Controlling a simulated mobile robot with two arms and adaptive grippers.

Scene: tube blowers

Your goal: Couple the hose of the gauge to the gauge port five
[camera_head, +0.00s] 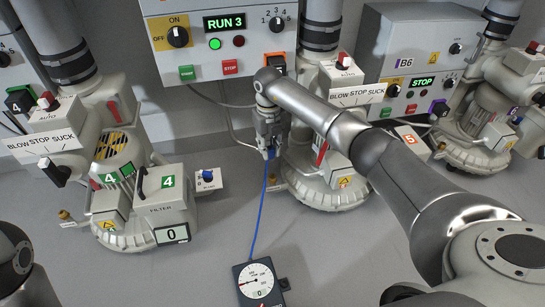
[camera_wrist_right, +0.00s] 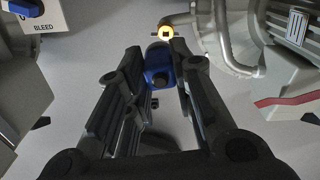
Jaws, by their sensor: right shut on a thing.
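The gauge (camera_head: 258,283) is a dark box with a white round dial at the bottom of the head view. Its thin blue hose (camera_head: 262,215) runs up to my right gripper (camera_head: 270,150). The right gripper is shut on the blue hose end (camera_wrist_right: 158,72), which shows between its fingers (camera_wrist_right: 155,85) in the wrist view. A round brass port (camera_wrist_right: 166,33) lies just beyond the hose end in the wrist view. In the head view a small brass fitting (camera_head: 279,184) sits low on the left of blower five (camera_head: 330,190), close below the gripper. I cannot tell whether hose and port touch.
Blower four (camera_head: 125,205) stands on the left, with its own small brass fitting (camera_head: 65,215). A bleed box with a blue knob (camera_head: 208,178) lies between the blowers. Control boxes (camera_head: 225,45) hang behind. The grey bench around the gauge is clear.

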